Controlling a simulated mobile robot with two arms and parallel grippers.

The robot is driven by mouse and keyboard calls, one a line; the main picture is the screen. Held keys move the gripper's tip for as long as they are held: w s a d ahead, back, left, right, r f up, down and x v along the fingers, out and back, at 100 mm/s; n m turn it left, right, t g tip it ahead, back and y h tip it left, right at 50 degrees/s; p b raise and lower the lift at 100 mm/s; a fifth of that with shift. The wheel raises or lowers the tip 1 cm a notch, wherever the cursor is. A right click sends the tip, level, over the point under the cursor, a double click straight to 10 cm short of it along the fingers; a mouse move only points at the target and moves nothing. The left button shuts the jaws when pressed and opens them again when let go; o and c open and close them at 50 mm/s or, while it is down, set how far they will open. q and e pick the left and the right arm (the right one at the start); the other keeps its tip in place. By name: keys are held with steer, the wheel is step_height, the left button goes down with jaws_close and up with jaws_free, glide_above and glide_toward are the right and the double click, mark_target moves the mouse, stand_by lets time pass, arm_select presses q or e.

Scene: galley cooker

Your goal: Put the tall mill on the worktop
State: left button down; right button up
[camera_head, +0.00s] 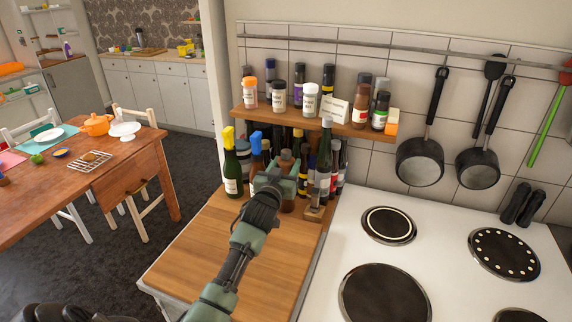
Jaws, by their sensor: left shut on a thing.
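My left gripper (284,180) is over the back of the wooden worktop (205,245), in front of the crowded bottles. It is shut on a brown, wooden-looking upright thing, which seems to be the tall mill (287,161). The gripper hides most of the mill, and I cannot tell whether its base touches the worktop.
Bottles with yellow (228,138) and blue (256,140) tops stand left of the gripper; a tall bottle (325,155) stands right. A spice shelf (350,128) hangs above. The white cooker (440,240) adjoins at right. The worktop's front is clear.

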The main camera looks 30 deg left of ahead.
arm_select(q)
steer(key=shift+r, duration=0.1)
arm_select(e)
steer(key=shift+d, duration=0.2)
arm_select(q)
steer(key=c, duration=0.7)
jaws_free()
arm_select(e)
steer(key=shift+d, duration=0.25)
arm_select(q)
steer(key=shift+s+d, duration=0.1)
steer(key=shift+s, duration=0.05)
steer(key=b+v, duration=0.2)
steer(key=v, duration=0.9)
steer(key=shift+s+d, duration=0.1)
steer(key=shift+s, duration=0.25)
arm_select(e)
step_height(320, 180, down, 2)
steer(key=shift+a, duration=0.15)
arm_select(q)
steer(key=shift+r, duration=0.1)
